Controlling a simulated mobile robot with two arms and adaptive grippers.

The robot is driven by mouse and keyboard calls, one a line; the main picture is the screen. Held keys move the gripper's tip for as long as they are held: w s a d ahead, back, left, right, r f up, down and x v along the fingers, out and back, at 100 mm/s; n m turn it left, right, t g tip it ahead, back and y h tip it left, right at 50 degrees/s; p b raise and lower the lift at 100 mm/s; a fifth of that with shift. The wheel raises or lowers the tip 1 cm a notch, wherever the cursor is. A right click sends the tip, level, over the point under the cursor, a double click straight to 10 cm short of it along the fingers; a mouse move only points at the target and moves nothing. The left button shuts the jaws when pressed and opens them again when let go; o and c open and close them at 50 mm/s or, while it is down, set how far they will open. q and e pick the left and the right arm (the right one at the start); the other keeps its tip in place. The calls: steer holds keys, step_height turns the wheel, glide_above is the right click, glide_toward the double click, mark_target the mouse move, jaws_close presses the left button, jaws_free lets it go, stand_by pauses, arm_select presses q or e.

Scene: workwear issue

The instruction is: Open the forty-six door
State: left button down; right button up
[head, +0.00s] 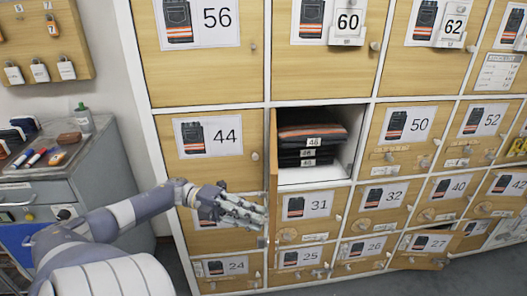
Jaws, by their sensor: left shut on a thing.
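The open door (273,180) stands out from the cabinet, hinged on the left of its compartment and seen almost edge-on. Its number is turned away from view. The compartment lies between the 44 and 50 doors and holds folded dark clothing (312,142) with an orange band on top. The upper label on the stack reads 46. My left gripper (252,212) is at the front face of this door, left of its edge, and shut on its knob, which the fingers hide. My right gripper is not in view.
The 44 door (212,148) is shut to the left. The 31 door (306,212) below is shut. The 27 door (428,246) at lower right stands ajar. A grey cart (95,180) with markers and a bottle stands at left.

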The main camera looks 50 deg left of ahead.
arm_select(q)
steer(key=shift+s+a+g, duration=0.3)
steer(key=shift+s, duration=0.05)
steer(key=shift+f, duration=0.1)
steer(key=c, duration=1.5)
jaws_free()
steer(key=shift+v, duration=6)
